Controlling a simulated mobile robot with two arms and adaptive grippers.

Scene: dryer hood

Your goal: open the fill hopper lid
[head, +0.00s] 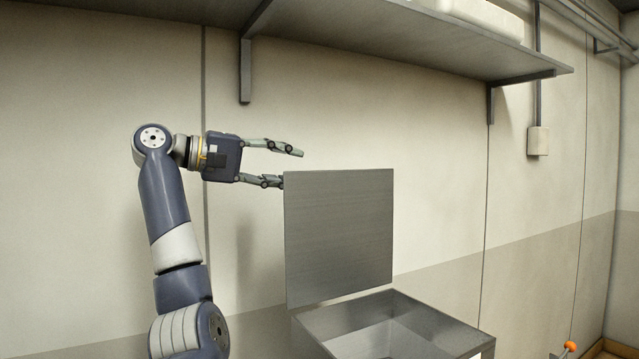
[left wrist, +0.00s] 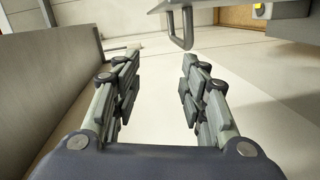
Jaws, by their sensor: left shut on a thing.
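The fill hopper lid (head: 340,235) is a flat grey metal panel standing raised, about upright, over the hopper (head: 440,325). The open box of the hopper shows below it at the bottom of the head view. My left gripper (head: 292,168) is at the lid's upper left corner. Its lower finger reaches to the lid's edge; I cannot tell whether it touches. In the left wrist view my left gripper (left wrist: 162,60) has its fingers apart, with nothing visible between them. A grey panel (left wrist: 45,75), likely the lid, runs along the left. My right gripper is not in view.
A grey wall shelf (head: 390,40) with brackets hangs above the gripper and lid. A small wall box (head: 537,141) is at the right. An orange knob (head: 570,346) shows at the lower right. The wall between arm and shelf is clear.

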